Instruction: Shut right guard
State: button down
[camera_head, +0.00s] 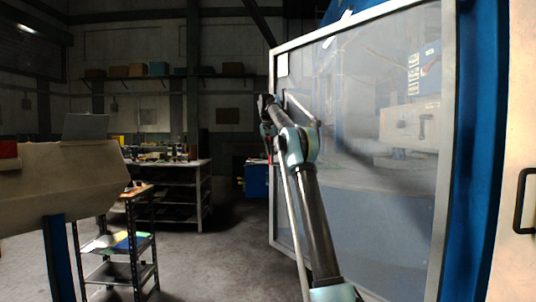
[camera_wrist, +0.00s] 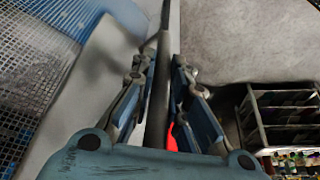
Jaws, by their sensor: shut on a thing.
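The right guard (camera_head: 375,165) is a tall clear panel in a light grey metal frame, swung open at the right of the head view. My gripper (camera_head: 267,112) is at the guard's left, free edge. In the wrist view my gripper (camera_wrist: 165,85) has its blue-padded fingers on both sides of a dark grey upright bar (camera_wrist: 158,95), which looks like the guard's handle. The jaws are closed on it. The pale frame (camera_wrist: 85,85) of the guard runs beside the bar, with blue mesh to its left. My arm hides part of the panel in the head view.
A blue machine post (camera_head: 475,150) and a pale cabinet door with a black handle (camera_head: 521,200) are at the right. A shelf cart (camera_head: 130,270) and a beige machine (camera_head: 60,180) stand left. A workbench (camera_head: 180,185) is behind. Grey floor between is clear.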

jog(key=shift+w+d, duration=0.55)
jog(key=shift+d, duration=0.3)
jog(key=c, duration=1.8)
grip_release()
jog(key=shift+d, duration=0.15)
jog(key=shift+c, duration=0.2)
jog(key=shift+a+r, duration=0.15)
jog(key=shift+a, duration=0.05)
jog(key=shift+w+v, duration=0.1)
jog(key=shift+v, duration=1.5)
jog(key=shift+w+v, duration=0.15)
jog(key=shift+v, duration=1.45)
jog(key=shift+s+r, duration=0.25)
jog(key=shift+r, duration=0.15)
